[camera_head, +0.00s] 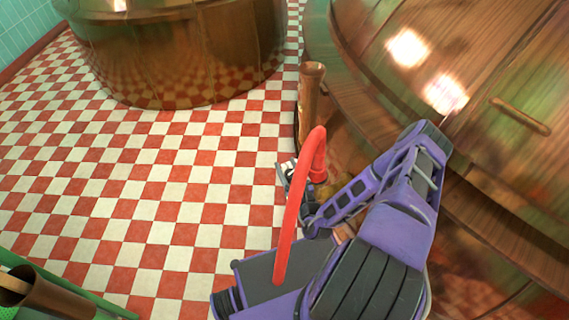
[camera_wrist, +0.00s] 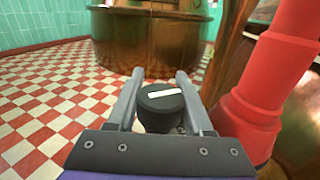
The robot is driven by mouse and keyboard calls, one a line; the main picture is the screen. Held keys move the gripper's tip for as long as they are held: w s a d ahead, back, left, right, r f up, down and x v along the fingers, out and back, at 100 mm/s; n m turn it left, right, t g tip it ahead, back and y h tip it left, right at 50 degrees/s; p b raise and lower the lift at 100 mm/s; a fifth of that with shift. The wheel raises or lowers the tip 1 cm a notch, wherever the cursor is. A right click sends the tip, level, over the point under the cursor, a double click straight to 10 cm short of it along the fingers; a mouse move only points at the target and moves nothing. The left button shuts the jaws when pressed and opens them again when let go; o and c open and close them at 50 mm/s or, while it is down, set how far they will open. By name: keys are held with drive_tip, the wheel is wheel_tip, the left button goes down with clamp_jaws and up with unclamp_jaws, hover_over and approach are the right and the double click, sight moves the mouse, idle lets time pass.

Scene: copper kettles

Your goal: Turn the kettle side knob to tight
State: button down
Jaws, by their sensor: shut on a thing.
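The side knob (camera_wrist: 160,108) is a dark round cap with a white bar mark, seen between my fingers in the wrist view. The bar lies nearly level across its top, its right end slightly higher. My gripper (camera_wrist: 160,76) is shut on the knob, one finger on each side. In the head view my gripper (camera_head: 290,178) is beside the lower side of the large copper kettle (camera_head: 400,90), partly behind a red pipe. The knob is too small and covered to make out clearly there. No label for tight is readable.
A curved red pipe (camera_head: 292,220) crosses in front of my arm; it stands close to the right of my gripper in the wrist view (camera_wrist: 270,90). A copper pipe (camera_head: 311,95) rises nearby. Another copper vessel (camera_head: 180,50) stands at the back. The checkered floor (camera_head: 150,165) is open at left.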

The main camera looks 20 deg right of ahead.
drive_tip(key=shift+s+d+m+g+h+p, duration=0.1)
drive_tip(key=shift+d+m+g+h+p, duration=0.1)
drive_tip(key=shift+m+h+p, duration=0.6)
drive_tip(key=shift+d+m+g+h+p, duration=0.15)
drive_tip(key=shift+m+h, duration=0.4)
drive_tip(key=shift+h, duration=0.7)
drive_tip(key=shift+s+d+m+g+h+p, duration=0.15)
drive_tip(key=shift+m+h+p, duration=0.25)
drive_tip(key=shift+m+h, duration=0.45)
drive_tip(key=shift+w+d+h, duration=0.1)
drive_tip(key=shift+h, duration=0.3)
drive_tip(key=shift+c, duration=1.5)
unclamp_jaws()
drive_tip(key=b+v, duration=0.4)
drive_tip(key=v, duration=1.3)
drive_tip(key=shift+s, duration=0.2)
